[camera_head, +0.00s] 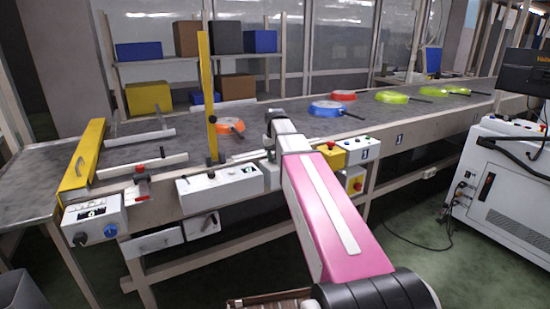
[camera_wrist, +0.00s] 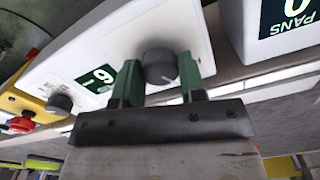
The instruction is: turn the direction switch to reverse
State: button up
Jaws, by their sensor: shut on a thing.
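In the wrist view, a dark grey round knob (camera_wrist: 158,62) stands out from a white control box (camera_wrist: 105,35). It appears to be the direction switch, but its marked position cannot be read. My gripper (camera_wrist: 159,76) has one green finger on each side of the knob and is shut on it. A green label (camera_wrist: 98,78) with white signs lies to its left, partly hidden by the left finger. In the head view my pink arm reaches to the conveyor's front edge and hides the gripped knob.
A white box marked PANS (camera_wrist: 290,18) stands close on the right in the wrist view. A yellow box with a red button (camera_wrist: 22,122) is at left. The conveyor (camera_head: 270,130) carries an orange pan (camera_head: 231,126), a blue pan (camera_head: 326,109) and others.

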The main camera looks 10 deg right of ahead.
jog(key=shift+n, duration=1.3)
jog(key=o, duration=0.9)
notch_tip(320, 180, up, 11)
jog(key=shift+f, duration=0.1)
